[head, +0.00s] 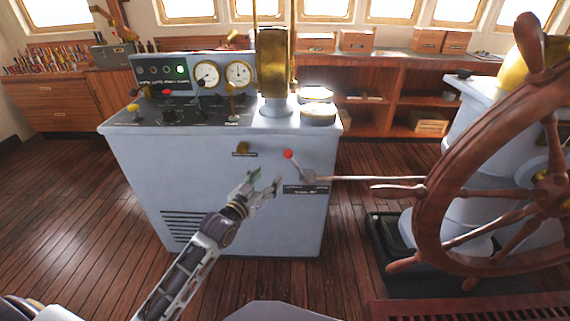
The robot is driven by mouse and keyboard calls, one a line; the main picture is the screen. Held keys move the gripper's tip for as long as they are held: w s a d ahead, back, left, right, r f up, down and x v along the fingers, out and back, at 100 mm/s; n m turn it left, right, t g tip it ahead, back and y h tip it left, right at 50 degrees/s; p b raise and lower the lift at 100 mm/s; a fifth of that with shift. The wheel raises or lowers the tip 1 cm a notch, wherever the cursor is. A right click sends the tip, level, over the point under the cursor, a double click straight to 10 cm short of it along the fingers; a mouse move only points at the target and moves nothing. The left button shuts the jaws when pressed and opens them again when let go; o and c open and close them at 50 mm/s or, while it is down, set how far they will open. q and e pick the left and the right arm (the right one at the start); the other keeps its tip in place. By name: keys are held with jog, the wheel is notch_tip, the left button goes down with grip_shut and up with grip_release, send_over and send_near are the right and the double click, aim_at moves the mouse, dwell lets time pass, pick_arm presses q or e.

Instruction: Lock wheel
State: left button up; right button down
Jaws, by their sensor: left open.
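The large wooden ship's wheel (431,205) stands at the right, partly cut off by the picture edge. A grey control console (225,215) stands in the middle. On its front is a lever with a red knob (288,154) and a grey pivot (308,177). A thin metal rod (372,179) runs from this pivot toward the wheel and ends near a wheel handle; I cannot tell whether they touch. My left gripper (264,182) is open and empty in front of the console, left of and below the red knob. My right gripper is out of view.
A brass knob (242,148) sits on the console front, above my left gripper. The console top carries gauges (239,73), small levers and a brass column (273,62). Wooden shelves (385,75) line the back wall. The plank floor left of the console is clear.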

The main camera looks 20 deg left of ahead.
pick_arm(q)
jog(key=shift+s+d+r, duration=0.1)
jog(key=shift+r, duration=0.25)
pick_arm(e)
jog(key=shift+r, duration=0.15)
pick_arm(q)
jog(key=shift+w, duration=0.2)
jog(key=b, duration=0.1)
send_near(286, 157)
jog(key=shift+a+x, duration=0.3)
jog(key=shift+x, duration=1.1)
jog(key=shift+d+b+x, duration=0.2)
jog(key=shift+b+x, duration=0.15)
jog(key=shift+x, duration=1)
jog(key=shift+d+b+x, duration=0.2)
jog(key=shift+b+x, duration=0.1)
jog(key=shift+x, duration=1.9)
jog(key=shift+w, duration=0.2)
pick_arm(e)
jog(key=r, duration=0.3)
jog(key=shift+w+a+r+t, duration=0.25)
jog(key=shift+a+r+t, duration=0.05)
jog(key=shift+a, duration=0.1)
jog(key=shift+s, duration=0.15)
